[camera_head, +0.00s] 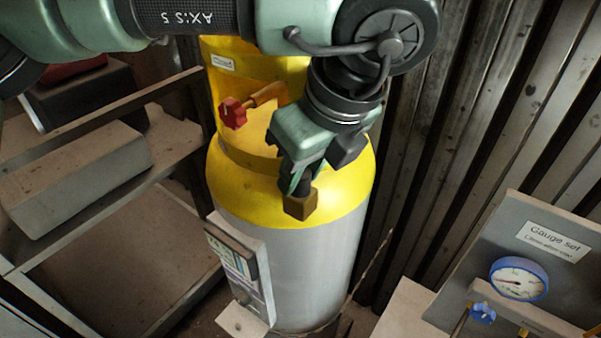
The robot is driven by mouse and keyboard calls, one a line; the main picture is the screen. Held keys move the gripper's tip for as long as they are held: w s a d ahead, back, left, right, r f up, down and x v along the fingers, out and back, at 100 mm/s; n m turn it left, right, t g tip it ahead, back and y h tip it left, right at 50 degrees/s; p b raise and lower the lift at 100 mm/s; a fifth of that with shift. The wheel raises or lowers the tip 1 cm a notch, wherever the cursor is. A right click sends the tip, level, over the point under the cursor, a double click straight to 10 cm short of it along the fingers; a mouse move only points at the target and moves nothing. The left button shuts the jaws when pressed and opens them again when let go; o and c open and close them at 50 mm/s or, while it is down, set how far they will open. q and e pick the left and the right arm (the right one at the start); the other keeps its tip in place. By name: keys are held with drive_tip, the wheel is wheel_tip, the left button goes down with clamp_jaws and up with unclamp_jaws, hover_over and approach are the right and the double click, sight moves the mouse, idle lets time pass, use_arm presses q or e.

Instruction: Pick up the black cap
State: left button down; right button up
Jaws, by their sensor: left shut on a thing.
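My left gripper (298,187) reaches down in front of the yellow shoulder of a tall cylinder (290,270), which has a grey body. The gripper is shut on a small dark piece that appears to be the black cap (304,187); the fingers hide most of it. A brown, brass-like block (300,206) shows directly below the cap, and I cannot tell whether the two touch. A red knob (232,113) on a brass stem sits on the yellow collar, left of the gripper. My right gripper is not in view.
A metal shelf frame (110,200) with a grey box (75,180) stands at left. A panel labelled "Gauge set" (525,235) with a blue-rimmed gauge (518,279) is at lower right. A corrugated wall (470,120) stands behind the cylinder.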

use_arm(q)
drive_tip(key=shift+r, duration=0.1)
wheel_tip(320, 180, up, 10)
drive_tip(key=b, duration=0.3)
drive_tip(key=shift+f, duration=0.2)
wheel_tip(320, 180, up, 10)
drive_tip(key=p, duration=0.1)
drive_tip(key=shift+r, duration=0.15)
